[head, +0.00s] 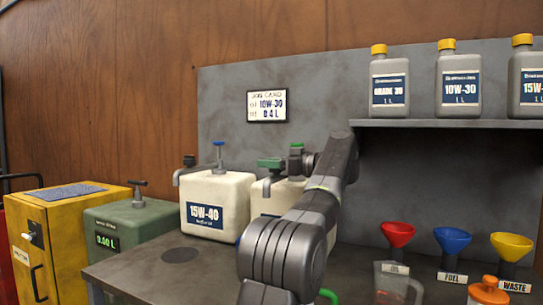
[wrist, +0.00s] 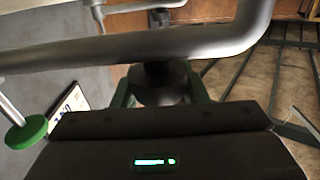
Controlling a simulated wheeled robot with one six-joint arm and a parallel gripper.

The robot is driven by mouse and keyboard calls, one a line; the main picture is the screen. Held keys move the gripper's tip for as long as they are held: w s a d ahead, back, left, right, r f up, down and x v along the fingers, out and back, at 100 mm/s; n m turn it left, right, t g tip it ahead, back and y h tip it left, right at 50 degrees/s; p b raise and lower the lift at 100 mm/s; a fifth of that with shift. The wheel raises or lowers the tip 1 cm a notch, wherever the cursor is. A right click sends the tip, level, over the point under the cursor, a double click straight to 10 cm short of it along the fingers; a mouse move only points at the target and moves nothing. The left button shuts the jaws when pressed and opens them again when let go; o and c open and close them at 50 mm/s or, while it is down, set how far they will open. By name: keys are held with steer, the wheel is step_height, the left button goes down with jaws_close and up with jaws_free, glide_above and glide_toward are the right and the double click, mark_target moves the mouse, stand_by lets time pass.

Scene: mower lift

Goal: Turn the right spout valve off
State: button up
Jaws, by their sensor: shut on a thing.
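Two cream jugs with taps stand on the bench. The right jug (head: 262,203) is partly hidden behind my arm. My gripper (head: 270,163) is at the top of the right jug's spout (head: 268,187). In the wrist view, its green fingers (wrist: 160,90) stand on both sides of a dark round valve part (wrist: 158,80) and are shut on it. A thick grey pipe (wrist: 130,47) crosses in front of them. The valve handle's exact angle is hidden.
A shelf (head: 440,123) with grey oil bottles (head: 459,80) is at upper right. Red (head: 398,235), blue (head: 452,240) and yellow (head: 511,246) funnels stand at right. A green can (head: 135,222) and yellow cabinet (head: 70,240) are at left. A job card (head: 267,105) hangs behind.

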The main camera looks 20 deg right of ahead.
steer(key=shift+f, duration=0.1)
stand_by(0.4)
steer(key=o, duration=1)
steer(key=shift+c, duration=0.2)
steer(key=p+v, duration=0.2)
steer(key=v, duration=1.1)
steer(key=shift+s+d+p, duration=0.15)
steer(key=shift+d+p, duration=0.2)
